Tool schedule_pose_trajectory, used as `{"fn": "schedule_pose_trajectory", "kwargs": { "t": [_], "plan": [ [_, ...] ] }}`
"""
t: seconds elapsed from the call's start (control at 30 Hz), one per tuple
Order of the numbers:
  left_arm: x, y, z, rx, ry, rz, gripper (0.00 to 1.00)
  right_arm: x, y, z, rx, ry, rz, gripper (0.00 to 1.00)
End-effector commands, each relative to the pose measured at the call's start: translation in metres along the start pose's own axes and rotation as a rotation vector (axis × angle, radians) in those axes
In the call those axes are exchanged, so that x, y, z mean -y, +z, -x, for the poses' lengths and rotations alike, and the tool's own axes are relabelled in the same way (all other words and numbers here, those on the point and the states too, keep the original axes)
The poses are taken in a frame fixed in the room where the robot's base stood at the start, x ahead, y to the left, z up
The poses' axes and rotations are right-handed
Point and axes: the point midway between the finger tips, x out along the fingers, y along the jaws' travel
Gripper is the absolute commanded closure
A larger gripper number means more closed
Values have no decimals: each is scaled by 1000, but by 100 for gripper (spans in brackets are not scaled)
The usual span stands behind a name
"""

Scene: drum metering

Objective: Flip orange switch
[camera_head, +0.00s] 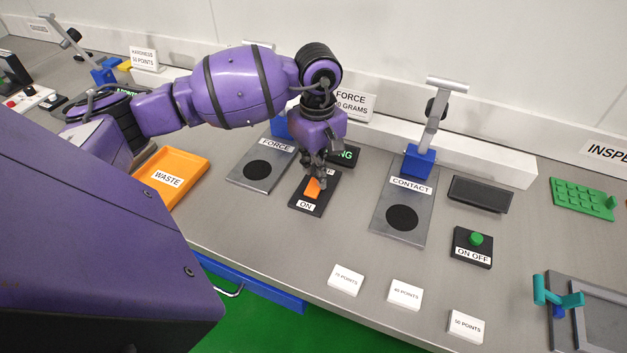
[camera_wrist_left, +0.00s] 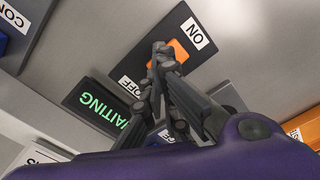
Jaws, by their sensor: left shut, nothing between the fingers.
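The orange switch (camera_head: 313,188) sits on a black base plate (camera_head: 322,207) with an "ON" label at its near end. The switch also shows in the left wrist view (camera_wrist_left: 181,51), between the "ON" and "OFF" labels. My left gripper (camera_head: 317,180) points down over the switch, with its fingers shut and empty. In the left wrist view the fingertips (camera_wrist_left: 160,52) are right at the switch and partly cover it. I cannot tell whether they touch it. My right gripper is not in view.
A display reading "WAITING" (camera_wrist_left: 97,107) stands just behind the switch. The FORCE plate (camera_head: 262,172) lies left of it and the CONTACT plate (camera_head: 404,192) right. An orange WASTE tray (camera_head: 190,163) is further left. Several white point cards lie near the front edge.

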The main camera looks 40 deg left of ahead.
Motion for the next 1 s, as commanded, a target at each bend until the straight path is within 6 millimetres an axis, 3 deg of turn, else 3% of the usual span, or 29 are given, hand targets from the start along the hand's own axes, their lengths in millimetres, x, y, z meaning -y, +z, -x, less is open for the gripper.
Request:
{"fn": "schedule_pose_trajectory", "kwargs": {
  "t": [0.43, 1.0],
  "plan": [
    [0, 0, -7, 0, -1, 0, 100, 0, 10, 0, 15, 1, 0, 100],
    [0, 0, -16, 0, 0, 0, 100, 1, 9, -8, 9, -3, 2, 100]
  ]
}}
